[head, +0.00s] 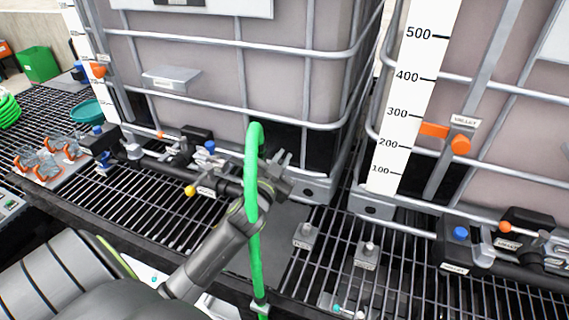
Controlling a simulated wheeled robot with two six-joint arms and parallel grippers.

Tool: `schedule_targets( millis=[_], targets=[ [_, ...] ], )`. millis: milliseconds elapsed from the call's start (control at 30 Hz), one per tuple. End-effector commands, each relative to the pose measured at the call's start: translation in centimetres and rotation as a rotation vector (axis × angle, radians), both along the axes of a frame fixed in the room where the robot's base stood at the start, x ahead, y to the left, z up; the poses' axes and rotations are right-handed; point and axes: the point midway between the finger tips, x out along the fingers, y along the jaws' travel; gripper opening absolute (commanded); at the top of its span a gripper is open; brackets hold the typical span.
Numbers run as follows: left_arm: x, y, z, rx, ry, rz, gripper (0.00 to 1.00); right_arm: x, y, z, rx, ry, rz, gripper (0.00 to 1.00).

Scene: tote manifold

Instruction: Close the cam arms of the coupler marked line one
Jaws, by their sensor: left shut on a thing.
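My left gripper (277,178) is at the front lower edge of the middle caged tank, beside the bend of a green hose (253,220). It is shut on a small grey part there, which looks like the coupler at the hose end. The fingers and hose hide most of that part, so I cannot tell how its cam arms stand. No readable "line one" mark shows. My right gripper is not in view.
Valves with a blue knob (460,233) and a yellow knob (190,190) sit along the pipes. Small labelled grey blocks (367,255) stand on the black grating (400,290). Orange-and-clear fittings (47,165) lie at the left. A caged tank (300,70) blocks the back.

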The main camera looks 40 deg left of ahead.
Motion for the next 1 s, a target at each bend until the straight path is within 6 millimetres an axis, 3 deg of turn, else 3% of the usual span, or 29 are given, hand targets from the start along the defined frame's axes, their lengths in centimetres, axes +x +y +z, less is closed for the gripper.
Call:
schedule_targets(
  millis=[300,767,800,967,1000],
  targets=[
    [-0.09,0.39,0.12,-0.098,-0.023,-0.001,0.0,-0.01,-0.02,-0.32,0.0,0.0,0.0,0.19],
    [-0.11,0.44,0.12,-0.112,-0.025,-0.001,0.0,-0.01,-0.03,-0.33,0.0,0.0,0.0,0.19],
    [-0.11,0.44,0.12,-0.112,-0.025,-0.001,0.11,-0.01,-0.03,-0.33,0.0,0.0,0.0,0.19],
    [-0.11,0.44,0.12,-0.112,-0.025,0.0,0.32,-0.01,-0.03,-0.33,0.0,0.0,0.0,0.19],
    [-0.11,0.44,0.13,-0.111,-0.025,0.0,0.32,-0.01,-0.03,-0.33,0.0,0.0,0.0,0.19]
  ],
)
